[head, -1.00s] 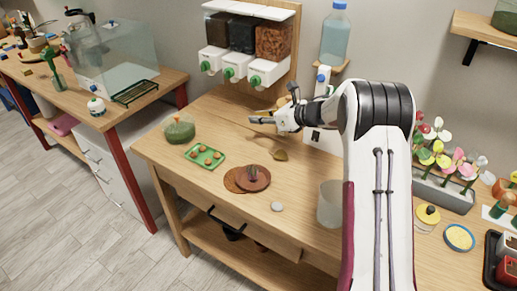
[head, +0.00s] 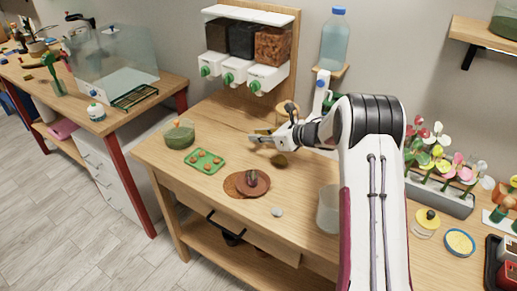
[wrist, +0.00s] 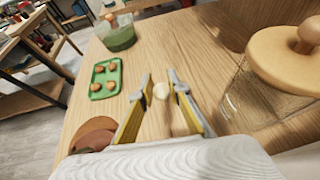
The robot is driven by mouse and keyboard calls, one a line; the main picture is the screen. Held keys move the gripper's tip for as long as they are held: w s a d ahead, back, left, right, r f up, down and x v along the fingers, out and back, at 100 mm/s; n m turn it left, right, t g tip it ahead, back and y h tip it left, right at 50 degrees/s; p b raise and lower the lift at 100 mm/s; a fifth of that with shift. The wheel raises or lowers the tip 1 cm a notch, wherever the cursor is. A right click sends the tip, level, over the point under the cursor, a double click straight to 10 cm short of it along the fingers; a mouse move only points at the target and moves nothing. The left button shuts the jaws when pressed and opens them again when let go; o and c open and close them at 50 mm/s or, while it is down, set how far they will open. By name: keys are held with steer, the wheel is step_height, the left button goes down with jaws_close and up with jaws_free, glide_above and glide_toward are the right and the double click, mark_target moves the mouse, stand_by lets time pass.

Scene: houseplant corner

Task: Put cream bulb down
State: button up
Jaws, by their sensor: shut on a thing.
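The cream bulb (wrist: 161,91) shows in the wrist view as a small pale round thing between the two fingers, near their tips. My gripper (wrist: 160,78) is shut on it, with one finger on each side. In the head view my gripper (head: 257,136) is over the back middle of the wooden bench (head: 222,122), to the right of the green tray. The bulb cannot be made out there. Bare wood shows around the fingertips in the wrist view; I cannot tell whether the bulb touches it.
A green tray (head: 204,161) with several brown bulbs and a glass bowl (head: 179,134) stand left. A wooden-lidded jar (wrist: 262,92) stands close on the right.

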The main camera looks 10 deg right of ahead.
mark_target(259, 154)
steer(key=shift+f, duration=0.95)
steer(key=shift+f, duration=1.85)
steer(key=shift+f, duration=0.1)
steer(key=o, duration=0.7)
steer(key=shift+s+d+r, duration=0.2)
steer(key=shift+d+r, duration=0.05)
steer(key=v, duration=1.1)
steer(key=shift+s, duration=0.2)
